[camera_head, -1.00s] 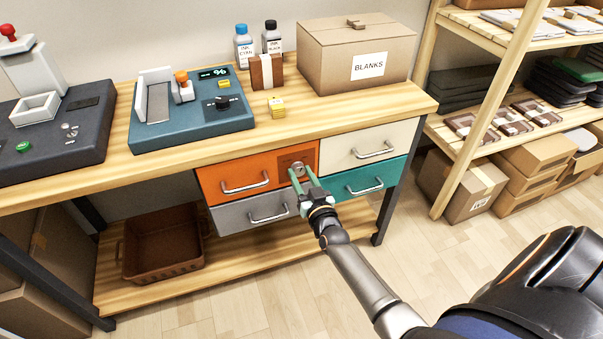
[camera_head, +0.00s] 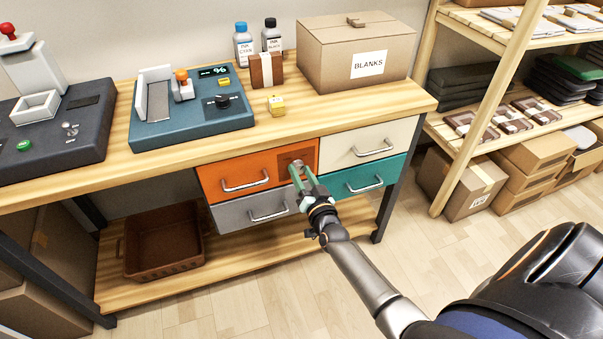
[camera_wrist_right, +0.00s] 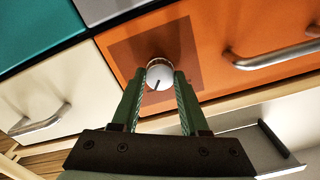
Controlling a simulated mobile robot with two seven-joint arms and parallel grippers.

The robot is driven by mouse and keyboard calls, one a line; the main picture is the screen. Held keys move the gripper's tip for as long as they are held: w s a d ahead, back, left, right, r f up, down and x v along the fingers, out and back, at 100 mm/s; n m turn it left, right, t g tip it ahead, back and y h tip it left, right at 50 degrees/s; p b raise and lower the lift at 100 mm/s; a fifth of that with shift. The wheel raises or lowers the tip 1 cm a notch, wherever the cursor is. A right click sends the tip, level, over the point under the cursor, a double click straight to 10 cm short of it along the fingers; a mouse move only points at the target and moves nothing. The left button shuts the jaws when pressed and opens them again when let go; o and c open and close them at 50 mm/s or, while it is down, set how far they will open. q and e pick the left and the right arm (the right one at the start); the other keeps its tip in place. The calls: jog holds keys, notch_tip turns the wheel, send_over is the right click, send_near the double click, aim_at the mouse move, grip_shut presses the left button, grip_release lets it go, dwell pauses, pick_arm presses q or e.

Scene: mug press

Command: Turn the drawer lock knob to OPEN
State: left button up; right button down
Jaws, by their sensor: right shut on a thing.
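The orange drawer (camera_head: 245,173) is shut, at the upper left of the drawer block under the bench. The lock knob (camera_wrist_right: 158,74) is a round silver-white knob with a dark pointer line, on a darker plate (camera_wrist_right: 122,58) on the orange drawer front. In the right wrist view its pointer slants to the lower left. My right gripper (camera_wrist_right: 161,84) is shut on the knob, one green finger on each side; it also shows in the head view (camera_head: 300,174). The knob is mostly hidden there by the fingers, and no plate lettering is readable. My left gripper is not in view.
A silver handle (camera_head: 246,181) sits left of the knob. A cream drawer (camera_head: 371,144), a teal drawer (camera_head: 362,179) and a grey drawer (camera_head: 254,210) surround the orange one. The bench top (camera_head: 300,118) overhangs above. The floor in front is clear.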

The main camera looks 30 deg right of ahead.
jog(key=shift+c, duration=2.1)
grip_release()
jog(key=p+v, duration=0.2)
jog(key=v, duration=1)
jog(key=shift+s, duration=0.25)
